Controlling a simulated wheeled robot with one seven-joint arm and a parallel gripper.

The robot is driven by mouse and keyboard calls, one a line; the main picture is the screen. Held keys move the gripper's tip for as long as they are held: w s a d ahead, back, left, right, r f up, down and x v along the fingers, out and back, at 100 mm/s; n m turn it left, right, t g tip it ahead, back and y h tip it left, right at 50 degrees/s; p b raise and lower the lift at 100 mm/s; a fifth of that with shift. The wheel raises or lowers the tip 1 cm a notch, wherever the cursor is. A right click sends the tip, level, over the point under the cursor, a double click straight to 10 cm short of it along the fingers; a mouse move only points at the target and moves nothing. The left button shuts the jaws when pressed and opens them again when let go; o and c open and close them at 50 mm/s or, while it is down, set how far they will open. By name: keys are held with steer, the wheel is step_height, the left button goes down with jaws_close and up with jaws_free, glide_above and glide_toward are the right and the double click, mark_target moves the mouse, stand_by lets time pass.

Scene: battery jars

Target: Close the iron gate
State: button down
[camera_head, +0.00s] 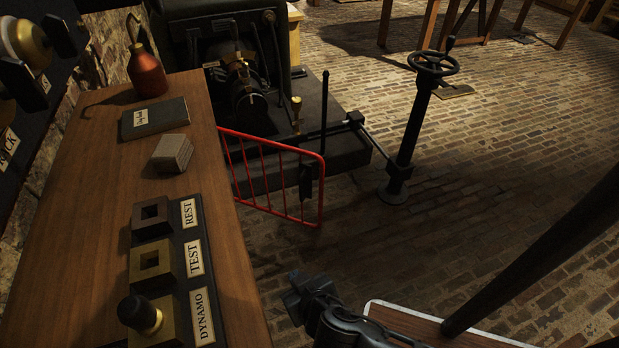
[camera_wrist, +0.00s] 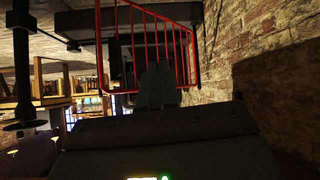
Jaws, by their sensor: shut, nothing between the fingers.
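The iron gate (camera_head: 322,170) is a red tubular frame with thin upright bars. In the head view it stands beside the right edge of the wooden bench, in front of the dark machine. A dark piece shows by its right end; I cannot tell whether it is a latch. My gripper (camera_head: 294,287) is at the bottom centre of the head view, nearer than the gate and apart from it. In the wrist view the red gate (camera_wrist: 148,10) is beyond my shut fingers (camera_wrist: 158,72), which appear in front of its bars. The gate's left end is hidden by the bench.
The wooden bench (camera_head: 95,190) fills the left, with a labelled socket block (camera_head: 196,260), a grey block (camera_head: 172,153), a book (camera_head: 155,117) and a copper bottle (camera_head: 146,72). A black handwheel post (camera_head: 412,125) stands right of the gate. Brick floor between is clear.

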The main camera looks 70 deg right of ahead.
steer(key=w+d+r+m+g+h+b, duration=0.2)
steer(key=w+d+m+g+h, duration=0.25)
steer(key=d, duration=0.45)
steer(key=w+d+r+m+g+h+b, duration=0.15)
steer(key=w+d+m+g+h, duration=0.3)
steer(key=d, duration=0.45)
steer(key=d+f+m+t, duration=0.1)
steer(key=d+f, duration=0.1)
steer(key=d, duration=1.1)
steer(key=shift+s+f+t, duration=0.25)
steer(key=shift+t, duration=0.15)
